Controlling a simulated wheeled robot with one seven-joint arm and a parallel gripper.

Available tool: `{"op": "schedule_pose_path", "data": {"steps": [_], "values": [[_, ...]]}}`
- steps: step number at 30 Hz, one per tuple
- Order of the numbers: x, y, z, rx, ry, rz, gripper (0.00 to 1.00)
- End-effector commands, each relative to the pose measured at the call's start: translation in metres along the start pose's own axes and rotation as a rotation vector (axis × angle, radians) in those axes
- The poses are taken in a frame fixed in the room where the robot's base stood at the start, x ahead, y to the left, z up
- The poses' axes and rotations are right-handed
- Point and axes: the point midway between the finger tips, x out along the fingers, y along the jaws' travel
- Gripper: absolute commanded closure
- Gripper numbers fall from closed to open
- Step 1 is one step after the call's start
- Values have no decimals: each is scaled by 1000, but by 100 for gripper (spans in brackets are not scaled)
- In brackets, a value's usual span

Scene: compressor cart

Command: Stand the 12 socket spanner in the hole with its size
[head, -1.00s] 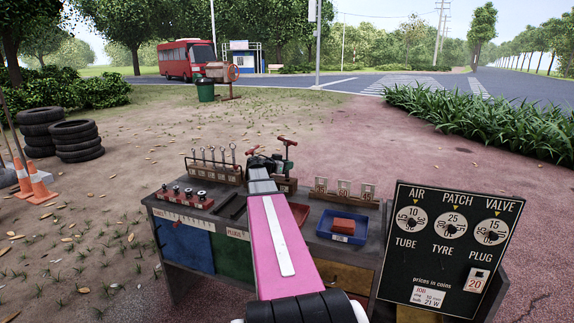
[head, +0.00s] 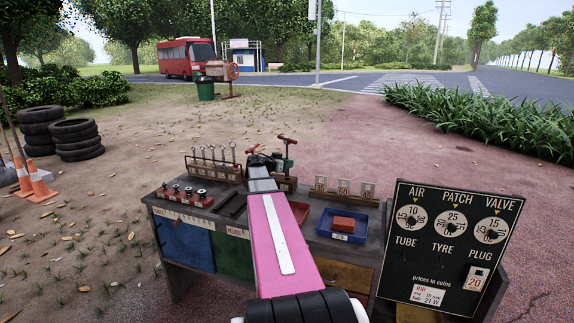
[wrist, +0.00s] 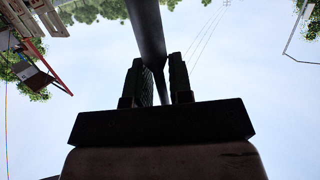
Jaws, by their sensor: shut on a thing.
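My gripper (head: 262,162) is at the back middle of the cart, above its top. It is shut on a dark round shaft (wrist: 148,30) that passes between its two fingers in the wrist view. I take this for the socket spanner, but no size is readable on it. Two red handles (head: 286,138) show around my gripper in the head view, one at its left and one at its right. Which belongs to the held spanner I cannot tell for sure.
A rack (head: 230,177) with several upright tools stands at the back left, a red block (head: 172,199) with knobs in front of it. A blue tray (head: 341,237) holds a red box. Numbered cards (head: 343,187) stand behind it. A black price board (head: 446,240) rises at right.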

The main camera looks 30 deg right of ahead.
Motion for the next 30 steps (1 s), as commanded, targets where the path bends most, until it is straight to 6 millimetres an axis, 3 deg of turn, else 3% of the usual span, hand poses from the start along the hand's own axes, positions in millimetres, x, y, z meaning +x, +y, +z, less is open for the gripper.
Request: {"op": "schedule_pose_path", "data": {"steps": [30], "values": [[3,0,15,-1,0,0,100]]}}
